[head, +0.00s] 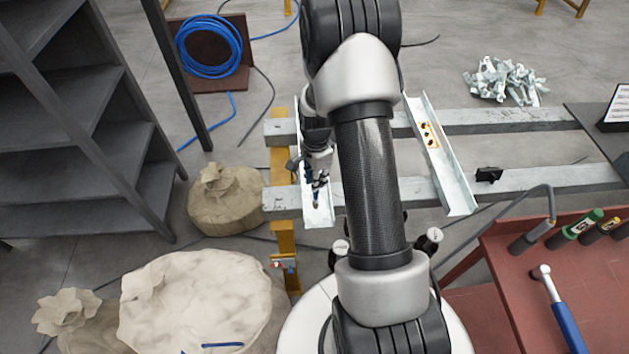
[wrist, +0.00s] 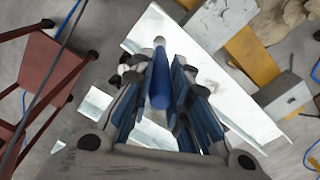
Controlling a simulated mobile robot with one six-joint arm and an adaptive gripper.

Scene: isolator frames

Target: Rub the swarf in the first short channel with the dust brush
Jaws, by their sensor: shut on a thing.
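My gripper (head: 318,180) is low over the left metal channel (head: 319,217), which lies across two grey beams. In the wrist view, my gripper (wrist: 158,75) is shut on the dust brush, whose blue handle (wrist: 160,85) runs between the fingers and ends in a pale tip over the bright channel (wrist: 255,118). I cannot tell whether the tip touches the channel. A faint greyish patch shows on the channel beside the fingers; I cannot tell whether it is swarf. A second channel (head: 452,182) lies to the right, with an orange-edged label bearing dark spots. My arm hides part of the space between.
A red bench (head: 500,285) with bottles and a blue-handled tool (head: 562,315) stands at the right. Sacks (head: 195,300), a dark shelf (head: 75,110) and a blue hose coil (head: 208,45) are at the left. Metal brackets (head: 505,80) lie piled behind.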

